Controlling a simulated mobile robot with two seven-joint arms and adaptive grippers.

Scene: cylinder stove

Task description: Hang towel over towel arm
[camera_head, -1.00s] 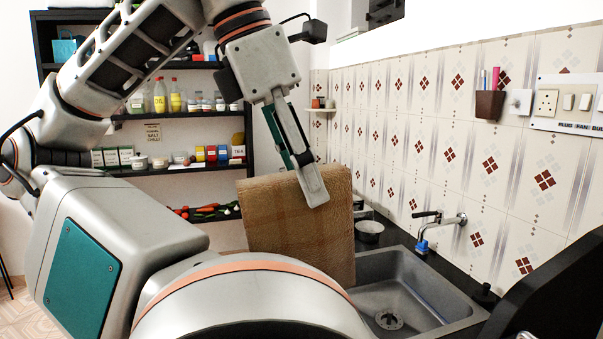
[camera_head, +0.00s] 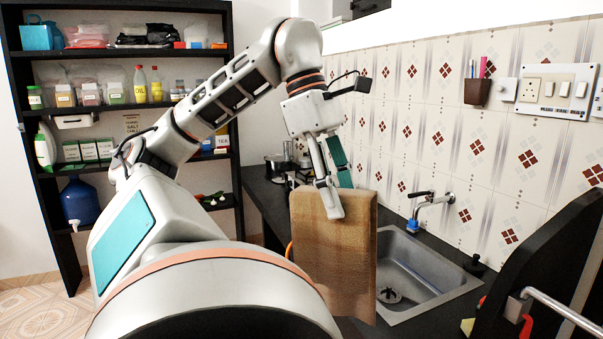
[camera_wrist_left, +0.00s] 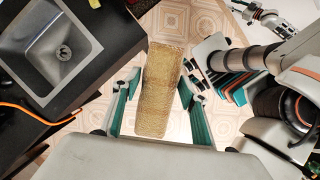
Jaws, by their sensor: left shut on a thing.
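A brown, woven-looking towel (camera_head: 335,250) hangs as a thick folded slab from my left gripper (camera_head: 338,190), beside the sink in the head view. The left gripper is shut on its top edge. In the left wrist view the towel (camera_wrist_left: 160,92) lies between the two teal-backed fingers. A silver bar (camera_head: 565,318) on a black panel at the lower right looks like the towel arm; the towel is apart from it. In the left wrist view, a small white and dark arm end (camera_wrist_left: 265,16) at the top right may be my right gripper; its fingers are unclear.
The steel sink (camera_head: 425,275) and its tap (camera_head: 432,200) are right of the towel, set in a dark counter (camera_head: 262,195). The black panel (camera_head: 545,250) stands at the right. Shelves (camera_head: 125,165) fill the back left. Tiled floor (camera_head: 35,310) shows at the lower left.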

